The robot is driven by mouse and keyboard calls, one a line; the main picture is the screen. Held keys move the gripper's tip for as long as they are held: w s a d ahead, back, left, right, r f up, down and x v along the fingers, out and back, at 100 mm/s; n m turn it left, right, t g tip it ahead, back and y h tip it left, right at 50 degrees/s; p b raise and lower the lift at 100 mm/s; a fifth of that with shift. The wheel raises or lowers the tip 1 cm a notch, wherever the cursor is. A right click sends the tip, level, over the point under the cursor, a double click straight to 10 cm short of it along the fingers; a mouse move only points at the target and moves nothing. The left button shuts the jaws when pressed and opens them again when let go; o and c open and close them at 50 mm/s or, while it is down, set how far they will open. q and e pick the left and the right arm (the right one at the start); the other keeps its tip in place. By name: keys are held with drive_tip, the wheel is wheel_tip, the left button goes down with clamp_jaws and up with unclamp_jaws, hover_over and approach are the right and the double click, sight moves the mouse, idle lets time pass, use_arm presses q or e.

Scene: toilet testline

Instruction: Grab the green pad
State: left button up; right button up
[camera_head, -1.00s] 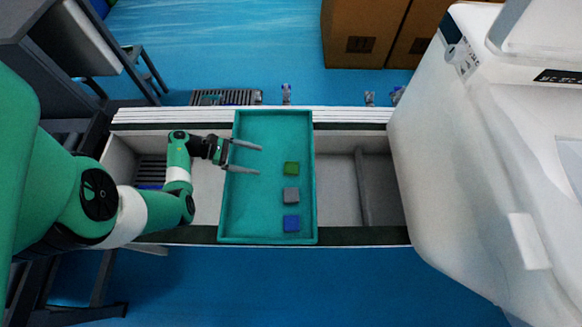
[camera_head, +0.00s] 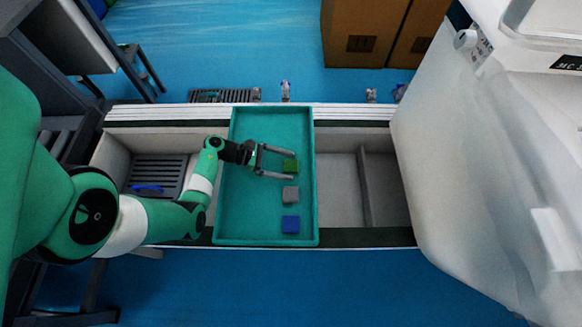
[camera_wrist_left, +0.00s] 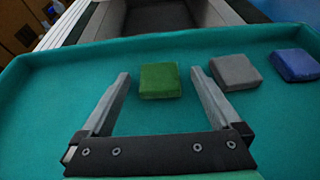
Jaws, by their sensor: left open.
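The green pad (camera_head: 290,166) is a small square block lying in the teal tray (camera_head: 265,239), at the far end of a row of pads. My left gripper (camera_head: 293,166) is open, with its two fingers on either side of the green pad in the head view. In the left wrist view the green pad (camera_wrist_left: 160,81) sits between and slightly beyond the open fingertips (camera_wrist_left: 160,72). I cannot tell whether either finger touches it. My right gripper is not in view.
A grey pad (camera_head: 290,194) and a blue pad (camera_head: 290,225) lie nearer in the tray, in line with the green one. The tray's left half is bare. A large white machine (camera_head: 470,170) stands to the right. Brown boxes (camera_head: 365,35) stand at the back.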

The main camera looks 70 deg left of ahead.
sight(284, 165)
use_arm(q)
drive_tip(key=c, duration=1.4)
drive_tip(key=shift+r, duration=0.1)
wheel_tip(284, 165, up, 4)
drive_tip(key=p, duration=0.3)
drive_tip(key=shift+p, duration=0.35)
drive_tip(key=s+d+r+p, duration=0.1)
drive_tip(key=d+r+p, duration=0.7)
drive_tip(key=d, duration=0.6)
drive_tip(key=shift+s+r, duration=0.15)
drive_tip(key=shift+r, duration=0.3)
